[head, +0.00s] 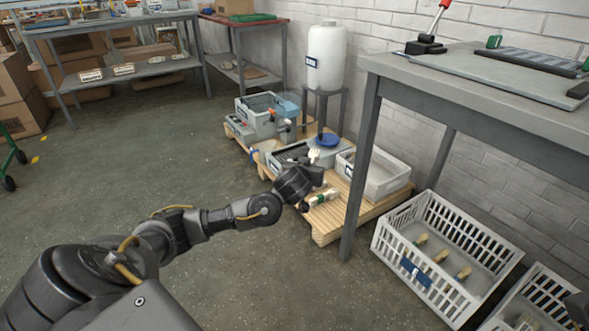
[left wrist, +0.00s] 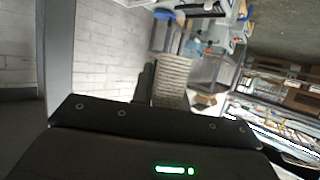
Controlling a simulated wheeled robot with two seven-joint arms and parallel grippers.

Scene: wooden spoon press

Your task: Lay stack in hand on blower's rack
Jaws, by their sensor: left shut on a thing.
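My left gripper (head: 316,172) is out over the low wooden pallet, in front of the grey trays, seen small and from behind in the head view. It is shut on a stack (left wrist: 172,80), a pale beige, ridged block that stands out past the dark gripper body in the left wrist view. I cannot tell for certain which part is the blower's rack. A grey unit with a blue part (head: 262,112) stands at the pallet's far end. A dark shape at the right edge may be my right gripper (head: 577,306).
The pallet (head: 326,232) also bears a white bin (head: 381,175) and a dark-topped grey tray (head: 290,152). A white tank (head: 326,58) stands behind. A grey table (head: 480,93) rises close on the right, its leg near my arm. A slatted crate (head: 440,258) sits below.

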